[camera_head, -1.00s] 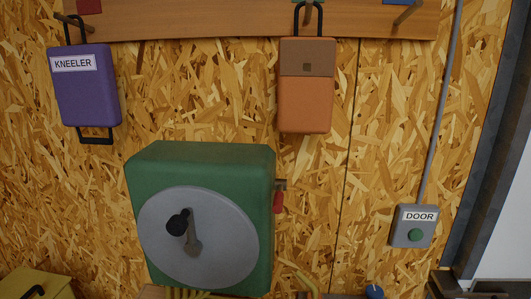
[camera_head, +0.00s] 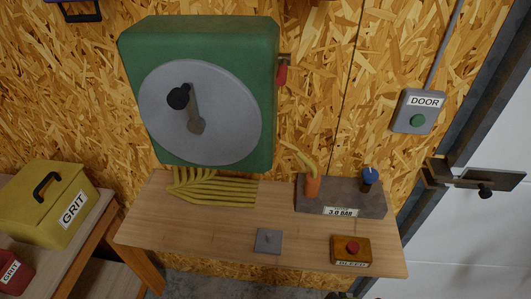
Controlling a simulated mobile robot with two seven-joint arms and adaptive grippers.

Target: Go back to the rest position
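Neither of my grippers shows in the head view, and no arm of mine is clearly visible. The view takes in a plank bench (camera_head: 220,236) against a chipboard wall. A green box (camera_head: 255,100) with a grey disc and a black-knobbed crank hangs above the bench. A bundle of yellow strands (camera_head: 215,190) lies on the bench below it.
On the bench are a grey block (camera_head: 335,202) marked 3.0 BAR, a grey plate (camera_head: 268,241) and a red-button box (camera_head: 351,250). A yellow GRIT box (camera_head: 50,205) stands left. A DOOR button box (camera_head: 416,111) and a door (camera_head: 470,225) are right.

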